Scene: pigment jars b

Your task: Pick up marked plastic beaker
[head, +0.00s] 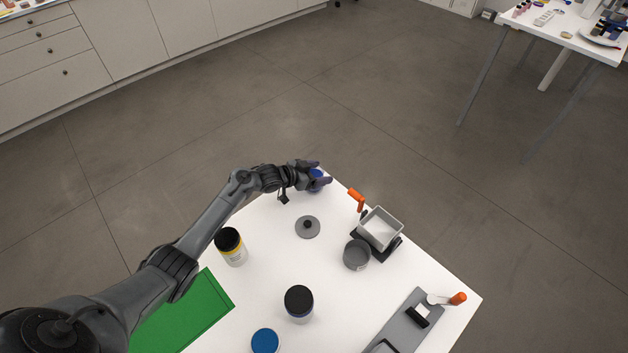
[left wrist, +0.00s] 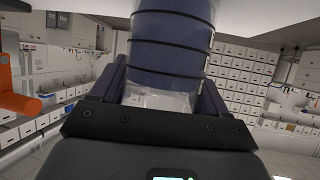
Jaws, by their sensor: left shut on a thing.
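The marked plastic beaker (head: 316,174) shows as a small blue shape at the far corner of the white table, partly hidden by my left gripper (head: 322,179). In the left wrist view it is a dark blue cylinder (left wrist: 172,35) with several black bands and a clear end. My left gripper (left wrist: 165,95) is shut on it, with a finger on either side. I cannot tell whether the beaker touches the table. My right gripper is in neither view.
A white square tray (head: 364,226), a grey dish (head: 356,256) and an orange handle (head: 356,196) stand right of the gripper. A grey knobbed lid (head: 308,230), dark-lidded jars (head: 229,240) (head: 299,299) and a green mat (head: 215,292) are nearer. The table edge lies just beyond the beaker.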

